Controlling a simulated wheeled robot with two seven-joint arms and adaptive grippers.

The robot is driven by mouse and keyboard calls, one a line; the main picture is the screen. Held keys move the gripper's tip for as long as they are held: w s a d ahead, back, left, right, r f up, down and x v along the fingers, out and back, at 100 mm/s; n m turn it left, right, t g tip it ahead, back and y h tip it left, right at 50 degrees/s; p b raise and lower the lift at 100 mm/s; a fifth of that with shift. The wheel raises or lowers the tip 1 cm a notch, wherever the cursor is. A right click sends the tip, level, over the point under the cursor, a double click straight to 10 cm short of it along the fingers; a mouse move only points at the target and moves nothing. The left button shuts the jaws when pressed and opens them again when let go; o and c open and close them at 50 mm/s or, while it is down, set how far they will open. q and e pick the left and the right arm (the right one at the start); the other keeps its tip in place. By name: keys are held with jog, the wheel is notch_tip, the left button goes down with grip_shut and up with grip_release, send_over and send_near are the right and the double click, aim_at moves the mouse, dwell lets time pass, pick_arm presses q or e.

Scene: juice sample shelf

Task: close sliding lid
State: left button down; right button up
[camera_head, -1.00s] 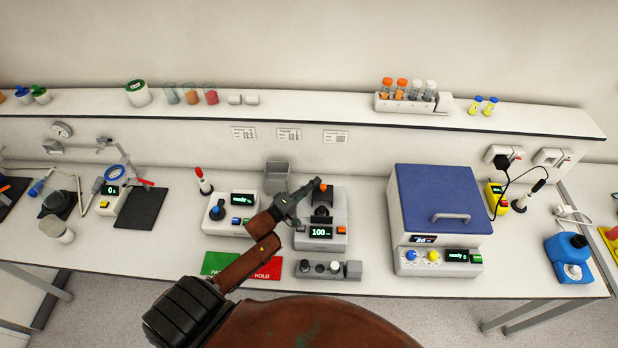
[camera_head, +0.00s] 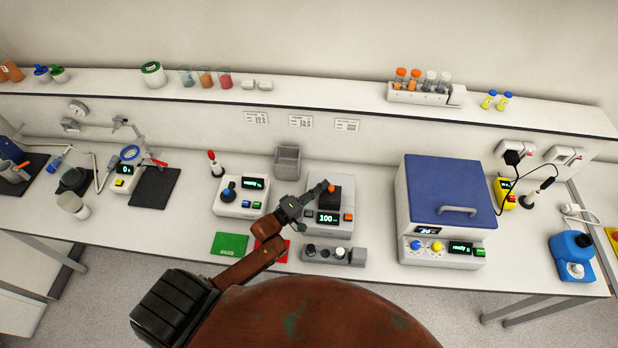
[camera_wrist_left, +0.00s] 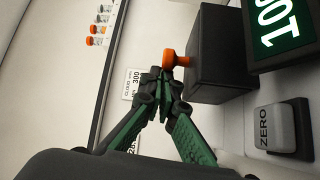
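The photometer-like device (camera_head: 341,228) with the "100" display stands mid-bench. Its black sliding lid (camera_head: 336,202) sits on top, just behind the display, with an orange knob (camera_head: 331,188). In the left wrist view the lid is a black block (camera_wrist_left: 222,60) with the orange knob (camera_wrist_left: 172,60) on its side. My left gripper (camera_head: 318,191) is at the lid's left side, by the knob. Its fingertips (camera_wrist_left: 162,84) come together right beside the knob, with nothing seen between them; contact is hard to judge. My right gripper is not in view.
A grey holder block (camera_head: 333,255) with several round pieces stands in front of the device. A grey open bin (camera_head: 287,163) is behind it. A "ready" unit (camera_head: 240,208) is left, and a blue-lidded box (camera_head: 447,180) right. Green (camera_head: 230,244) and red mats lie front left.

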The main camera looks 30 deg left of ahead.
pick_arm(q)
jog(key=shift+d, duration=0.2)
jog(key=shift+f, duration=0.1)
jog(key=shift+s, duration=0.1)
jog(key=shift+w+a, duration=0.2)
jog(key=shift+a, duration=0.05)
jog(key=a, duration=0.1)
jog(key=w+a, duration=0.1)
jog(key=a, duration=0.1)
jog(key=shift+w+r+b, duration=0.2)
jog(key=shift+w+b, duration=0.05)
jog(key=shift+b, duration=0.05)
jog(key=b+v, duration=0.1)
jog(key=v, duration=0.2)
jog(key=shift+s+a+f, duration=0.1)
jog(key=shift+s+a, duration=0.05)
jog(key=shift+a, duration=0.1)
jog(key=b+v, duration=0.1)
jog(key=v, duration=0.4)
jog(key=shift+s+a+r, duration=0.1)
jog(key=shift+s+r, duration=0.2)
jog(key=shift+s, duration=0.05)
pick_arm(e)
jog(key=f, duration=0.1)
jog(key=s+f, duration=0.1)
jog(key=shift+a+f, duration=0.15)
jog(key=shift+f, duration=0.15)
pick_arm(q)
jog(key=shift+f, duration=0.1)
